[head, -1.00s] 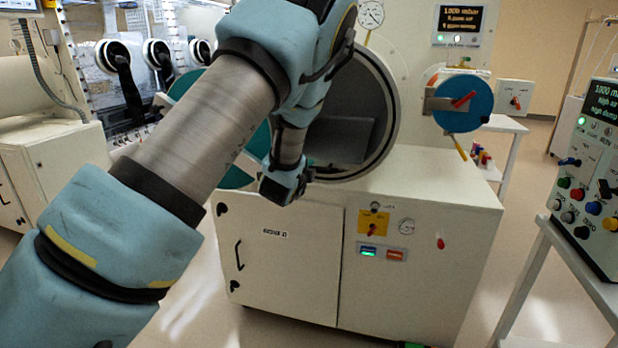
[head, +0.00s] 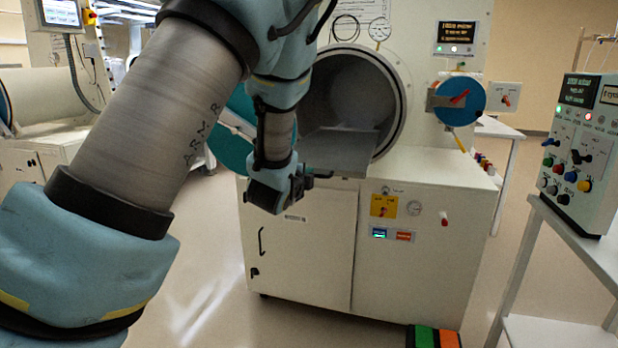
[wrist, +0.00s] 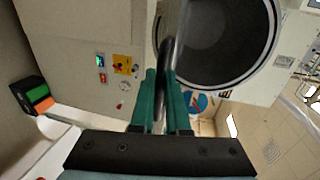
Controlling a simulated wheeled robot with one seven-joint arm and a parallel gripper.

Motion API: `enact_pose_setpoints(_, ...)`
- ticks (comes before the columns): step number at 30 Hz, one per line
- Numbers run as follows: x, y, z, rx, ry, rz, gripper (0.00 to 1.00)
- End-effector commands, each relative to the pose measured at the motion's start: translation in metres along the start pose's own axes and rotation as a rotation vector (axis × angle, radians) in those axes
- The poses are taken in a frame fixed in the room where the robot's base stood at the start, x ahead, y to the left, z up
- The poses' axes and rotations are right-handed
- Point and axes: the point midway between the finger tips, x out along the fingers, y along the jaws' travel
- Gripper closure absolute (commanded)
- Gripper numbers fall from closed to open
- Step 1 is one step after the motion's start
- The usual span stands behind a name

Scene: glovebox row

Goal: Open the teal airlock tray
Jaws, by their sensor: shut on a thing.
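The grey airlock tray (head: 340,148) lies flat in the round mouth of the airlock chamber (head: 398,95) and juts out past its rim. The airlock's round teal door (head: 235,135) stands swung open at the left, partly hidden behind my arm. My gripper (head: 314,177) is at the tray's front edge. In the wrist view my gripper (wrist: 163,95) has its teal fingers shut on a dark bar handle (wrist: 166,58). The chamber mouth (wrist: 215,30) shows beyond it. My arm hides part of the tray's left side in the head view.
The white cabinet (head: 310,255) stands below the chamber. A blue round door with a red handle (head: 460,100) is at the right. A control box (head: 575,150) sits on a side table. A green and orange pedal (head: 433,336) is on the floor. Open floor lies in front.

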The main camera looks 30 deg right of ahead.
Motion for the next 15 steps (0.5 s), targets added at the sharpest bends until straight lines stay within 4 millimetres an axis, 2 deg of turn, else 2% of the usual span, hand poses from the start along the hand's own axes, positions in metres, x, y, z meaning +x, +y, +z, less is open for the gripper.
enact_pose_setpoints(13, -0.0032, 0.0027, 0.0001, 0.0, -0.001, 0.005, 1.0)
enact_pose_setpoints(14, -0.0032, 0.0028, 0.0001, 0.0, -0.001, 0.005, 0.84)
enact_pose_setpoints(15, -0.0032, 0.0028, 0.0001, 0.0, -0.001, 0.005, 0.8)
